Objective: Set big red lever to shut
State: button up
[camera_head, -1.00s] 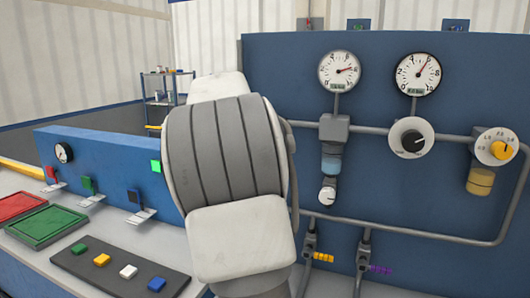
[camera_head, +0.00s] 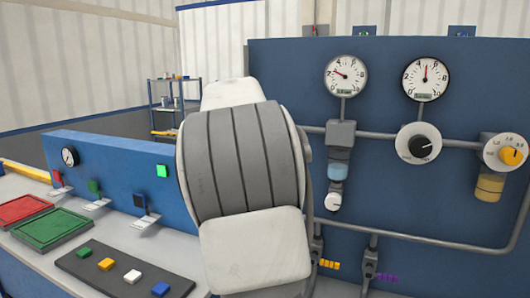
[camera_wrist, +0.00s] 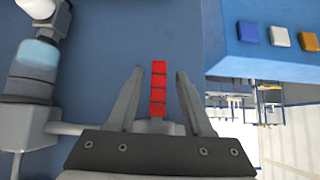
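The red lever (camera_wrist: 158,88) shows in the wrist view as a segmented red handle in front of the blue panel. My gripper (camera_wrist: 160,72) is open around it, one finger on each side, with visible gaps between the fingers and the handle. The handle's lower end runs down toward the gripper's palm. In the head view my arm covers the lever and the gripper. The left gauge (camera_head: 346,76) has its needle at the upper left; the right gauge (camera_head: 425,78) has its needle nearly straight up.
Grey pipes (camera_head: 430,239), a black-and-white dial (camera_head: 419,143) and a yellow dial (camera_head: 506,152) are on the blue panel (camera_head: 440,195). At left are a red tray (camera_head: 22,209), a green tray (camera_head: 53,229), small levers and a black strip (camera_head: 88,266) of colored blocks.

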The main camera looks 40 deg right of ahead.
jog(key=v, duration=1.7)
jog(key=shift+r+p, duration=0.2)
jog(key=shift+p, duration=0.2)
jog(key=shift+s, duration=0.15)
jog(key=s+a+f+n+y+p, duration=0.2)
jog(key=s+a+f+n+y, duration=0.2)
jog(key=s+a+f, duration=0.6)
jog(key=s+a+f+n+t+y+p, duration=0.1)
jog(key=s+a+f+n+y+p, duration=0.2)
jog(key=s+a+f+n, duration=0.5)
jog(key=s+a+f+y, duration=0.1)
jog(key=s+a+f, duration=0.1)
jog(key=a, duration=0.4)
jog(key=shift+s+a+n, duration=0.3)
jog(key=shift+a, duration=0.05)
jog(key=shift+d, duration=0.25)
